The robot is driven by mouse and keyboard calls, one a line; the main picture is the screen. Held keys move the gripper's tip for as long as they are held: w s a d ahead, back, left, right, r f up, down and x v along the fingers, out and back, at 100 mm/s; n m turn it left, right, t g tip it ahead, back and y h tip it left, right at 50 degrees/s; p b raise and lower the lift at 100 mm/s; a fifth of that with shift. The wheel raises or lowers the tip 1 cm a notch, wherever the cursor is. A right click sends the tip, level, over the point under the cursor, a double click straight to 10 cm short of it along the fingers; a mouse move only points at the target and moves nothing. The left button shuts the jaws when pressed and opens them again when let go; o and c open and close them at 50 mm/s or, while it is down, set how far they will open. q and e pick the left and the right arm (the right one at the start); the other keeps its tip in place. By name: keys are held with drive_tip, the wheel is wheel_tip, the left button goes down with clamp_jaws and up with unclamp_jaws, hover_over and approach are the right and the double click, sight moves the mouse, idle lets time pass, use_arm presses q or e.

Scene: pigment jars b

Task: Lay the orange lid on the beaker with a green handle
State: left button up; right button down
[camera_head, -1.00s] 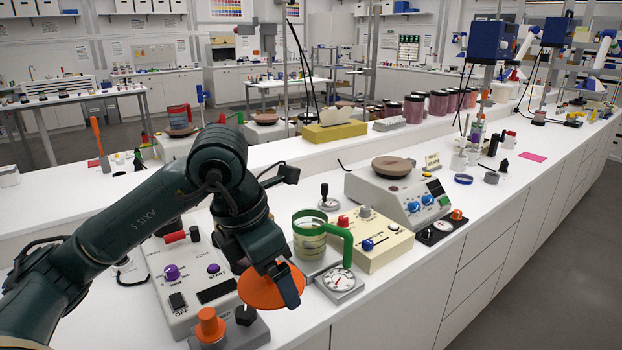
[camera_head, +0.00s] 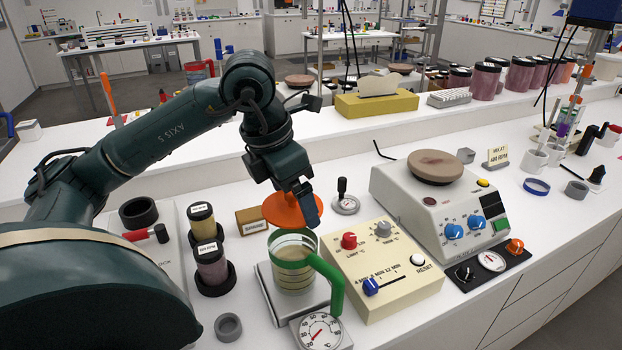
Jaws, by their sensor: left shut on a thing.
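The orange lid (camera_head: 285,211) is a flat round disc. My left gripper (camera_head: 309,210) is shut on its right edge and holds it tilted. In the picture the lid lies just above the rim of the beaker (camera_head: 293,278); it looks raised and towards the far side, and I cannot tell the exact gap. The beaker is clear, with a green band, a green handle on its right and pale contents. It stands upright on a grey plate (camera_head: 262,272) with a round dial in front. Its mouth looks uncovered. My right gripper is out of view.
A beige control box (camera_head: 375,290) stands close right of the beaker, with a hotplate device (camera_head: 425,205) beyond. Two labelled jars (camera_head: 211,262) and a grey ring (camera_head: 228,327) are to the left. A small brown block (camera_head: 251,220) stands behind. A yellow box (camera_head: 377,104) is farther back.

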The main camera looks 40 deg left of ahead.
sight(287, 210)
use_arm(q)
drive_tip(key=shift+s, duration=0.25)
drive_tip(key=shift+f+b, duration=0.7)
drive_tip(key=shift+b, duration=0.2)
drive_tip(key=b+x, duration=0.3)
drive_tip(key=shift+s+a+f, duration=0.15)
drive_tip(key=shift+s+f, duration=0.1)
drive_tip(key=shift+f, duration=0.25)
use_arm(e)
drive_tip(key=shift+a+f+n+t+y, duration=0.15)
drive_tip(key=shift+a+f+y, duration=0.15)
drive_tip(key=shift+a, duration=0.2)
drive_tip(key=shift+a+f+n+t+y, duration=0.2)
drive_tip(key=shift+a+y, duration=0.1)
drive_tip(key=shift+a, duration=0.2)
use_arm(q)
drive_tip(key=shift+b, duration=0.3)
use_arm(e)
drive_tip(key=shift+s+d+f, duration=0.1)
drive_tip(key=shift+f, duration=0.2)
use_arm(q)
drive_tip(key=shift+f+b, duration=0.7)
drive_tip(key=shift+f, duration=0.15)
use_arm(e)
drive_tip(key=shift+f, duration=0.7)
use_arm(q)
drive_tip(key=o, duration=0.7)
